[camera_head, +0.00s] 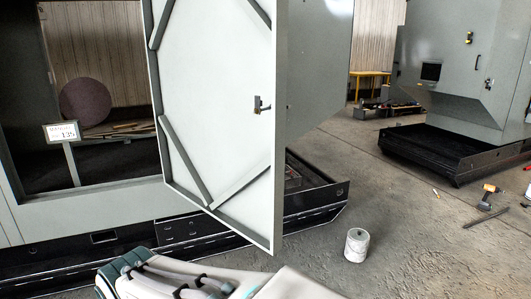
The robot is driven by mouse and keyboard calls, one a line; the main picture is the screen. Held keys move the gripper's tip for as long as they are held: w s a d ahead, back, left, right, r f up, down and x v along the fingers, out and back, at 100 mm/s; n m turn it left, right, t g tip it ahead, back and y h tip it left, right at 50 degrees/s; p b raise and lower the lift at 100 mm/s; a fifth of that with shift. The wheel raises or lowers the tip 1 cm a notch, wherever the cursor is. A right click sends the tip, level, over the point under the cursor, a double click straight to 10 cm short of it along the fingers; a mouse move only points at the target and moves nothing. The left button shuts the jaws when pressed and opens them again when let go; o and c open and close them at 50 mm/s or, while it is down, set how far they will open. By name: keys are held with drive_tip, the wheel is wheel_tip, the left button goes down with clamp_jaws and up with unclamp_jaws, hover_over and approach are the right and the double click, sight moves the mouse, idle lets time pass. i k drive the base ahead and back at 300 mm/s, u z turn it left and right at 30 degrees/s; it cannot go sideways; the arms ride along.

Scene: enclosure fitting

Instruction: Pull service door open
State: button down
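The service door (215,85) is a pale grey panel with darker diagonal braces on its face. It stands swung out from the grey enclosure (90,212), leaving the opening at left uncovered. A small dark latch or handle (261,105) sits near the door's right edge, at mid height. My white arm crosses the bottom of the view, below the door's lower edge. My gripper is not in view, and I cannot see any contact between it and the door.
A sign on a post (62,133) stands at the opening. A white roll or can (356,245) stands on the floor right of the door. Another grey enclosure (460,60) stands at right, with tools such as a drill (489,194) nearby. The concrete floor between is mostly clear.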

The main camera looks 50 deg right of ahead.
sight(208, 61)
drive_tip(key=z, duration=1.15)
drive_tip(key=i, duration=0.1)
drive_tip(key=u, duration=0.05)
